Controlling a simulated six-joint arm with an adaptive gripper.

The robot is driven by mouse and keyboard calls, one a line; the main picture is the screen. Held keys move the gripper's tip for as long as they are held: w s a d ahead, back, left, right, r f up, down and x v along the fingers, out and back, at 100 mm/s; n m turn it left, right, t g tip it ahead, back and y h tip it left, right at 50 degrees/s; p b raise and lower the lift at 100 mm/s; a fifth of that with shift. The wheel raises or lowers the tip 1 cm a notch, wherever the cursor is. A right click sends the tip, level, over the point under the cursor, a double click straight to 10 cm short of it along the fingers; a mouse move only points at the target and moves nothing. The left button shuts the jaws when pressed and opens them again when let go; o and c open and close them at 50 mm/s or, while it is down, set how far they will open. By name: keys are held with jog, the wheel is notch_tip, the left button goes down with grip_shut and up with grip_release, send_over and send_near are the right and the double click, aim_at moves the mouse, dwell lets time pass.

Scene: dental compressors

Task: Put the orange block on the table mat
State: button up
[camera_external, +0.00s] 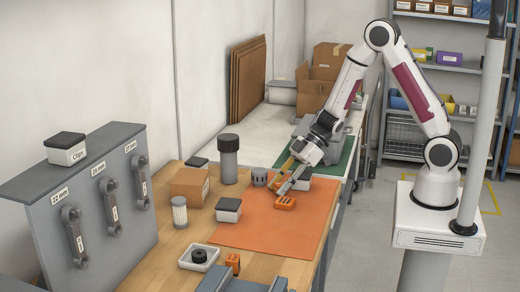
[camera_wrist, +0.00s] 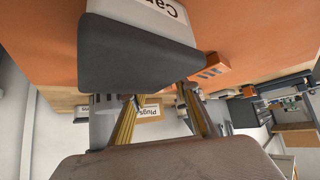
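Another small orange block (camera_external: 232,262) stands on the wood at the front of the table, off the mat. My gripper (camera_external: 277,181) is low over the mat's far part, its fingers apart with nothing seen between them. One fingertip is close to the slotted block; I cannot tell if they touch. In the wrist view a dark-lidded box partly hides the fingertips (camera_wrist: 160,98).
The white box with a dark lid (camera_wrist: 140,50) is close to my gripper. A grey cylinder (camera_external: 259,177), a lidded box (camera_external: 228,209), a tall dark-topped canister (camera_external: 228,160) and a cardboard box (camera_external: 189,187) stand around the mat. The mat's front part is clear.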

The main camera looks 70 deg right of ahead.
aim_at(280, 184)
jog(key=shift+c, duration=0.5)
jog(key=c, duration=0.7)
jog(key=shift+r, duration=0.2)
jog(key=shift+r, duration=4.85)
